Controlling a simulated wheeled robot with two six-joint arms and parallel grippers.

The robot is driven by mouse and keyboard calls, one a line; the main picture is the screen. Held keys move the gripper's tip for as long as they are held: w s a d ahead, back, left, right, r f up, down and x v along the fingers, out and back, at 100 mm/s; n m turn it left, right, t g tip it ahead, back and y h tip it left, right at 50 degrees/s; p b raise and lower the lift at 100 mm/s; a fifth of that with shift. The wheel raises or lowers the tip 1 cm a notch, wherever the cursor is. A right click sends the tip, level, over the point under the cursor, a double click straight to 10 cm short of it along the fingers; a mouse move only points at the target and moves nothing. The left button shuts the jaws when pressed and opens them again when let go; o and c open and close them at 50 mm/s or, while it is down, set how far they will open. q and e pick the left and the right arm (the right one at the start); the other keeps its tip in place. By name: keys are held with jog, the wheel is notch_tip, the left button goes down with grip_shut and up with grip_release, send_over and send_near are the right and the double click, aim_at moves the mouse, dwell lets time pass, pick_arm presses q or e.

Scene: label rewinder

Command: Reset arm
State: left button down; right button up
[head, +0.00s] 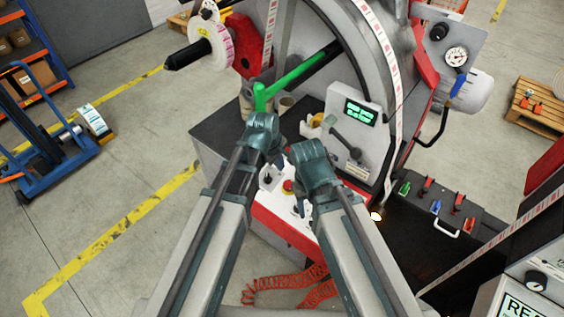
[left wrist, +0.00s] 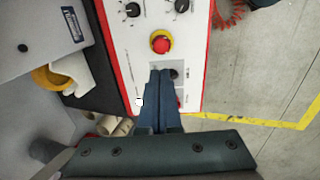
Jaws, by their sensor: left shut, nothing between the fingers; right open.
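My left gripper (head: 264,130) is over the machine's dark ledge in the head view, its fingers mostly hidden by its own wrist. In the left wrist view its fingers (left wrist: 160,74) are shut and empty, over the white control panel (left wrist: 130,50), just below a red emergency button (left wrist: 160,42) on a yellow ring. They partly cover a dark control there; contact cannot be told. My right gripper (head: 311,160) is beside it, open, jaws largely hidden. The emergency button also shows between my arms (head: 288,186). A green bar (head: 295,76) slants across the big wheel behind the grippers.
A lit green display box (head: 358,118) with a dark handle stands right of my grippers. A pink-white label roll (head: 212,44) is at upper left. A black case with coloured clips (head: 440,220) lies at right. Red coiled hose (head: 285,290) hangs below; open floor lies left.

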pick_arm(q)
jog(key=shift+r, duration=0.2)
dwell(0.4)
jog(key=s+a+f+m+g+y+b, duration=0.1)
jog(key=s+f+m+b, duration=0.2)
jog(key=s+m, duration=0.4)
jog(key=s+a+f+m+g+y+b, duration=0.1)
jog(key=s+f+m+g+y+b, duration=0.1)
jog(key=s+m, duration=0.5)
jog(key=shift+s+a+f+m+b, duration=0.35)
jog(key=shift+f+b, duration=0.2)
jog(key=shift+f, duration=0.4)
jog(key=shift+d, duration=0.4)
